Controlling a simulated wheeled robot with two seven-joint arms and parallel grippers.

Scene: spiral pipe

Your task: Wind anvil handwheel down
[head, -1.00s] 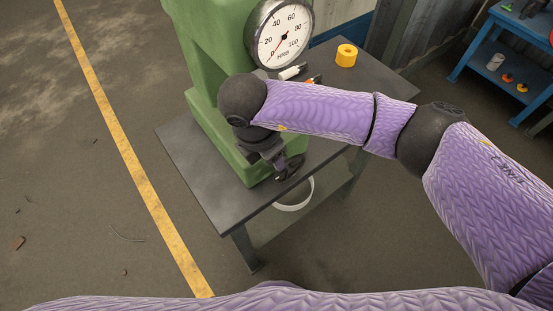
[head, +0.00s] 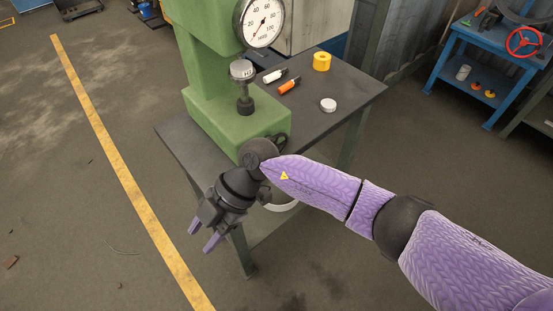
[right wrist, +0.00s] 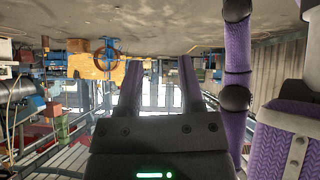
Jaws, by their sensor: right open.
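The green tester (head: 205,75) stands on a dark metal table, with a round dial (head: 262,22) at its top. A dark upright screw with an anvil (head: 245,105) rises from its green base, below a silver cylinder (head: 242,70). A dark curved rim (head: 279,143), perhaps the handwheel, shows at the base's front, mostly hidden behind my right wrist. My right gripper (head: 204,234) is open and empty, left of and in front of the table, fingers pointing down-left. Its two parted fingers (right wrist: 160,85) also show in the right wrist view. My left gripper is not in view.
A pale ring (head: 283,207) shows below the tabletop. A blue bench with a red wheel (head: 523,41) stands back right.

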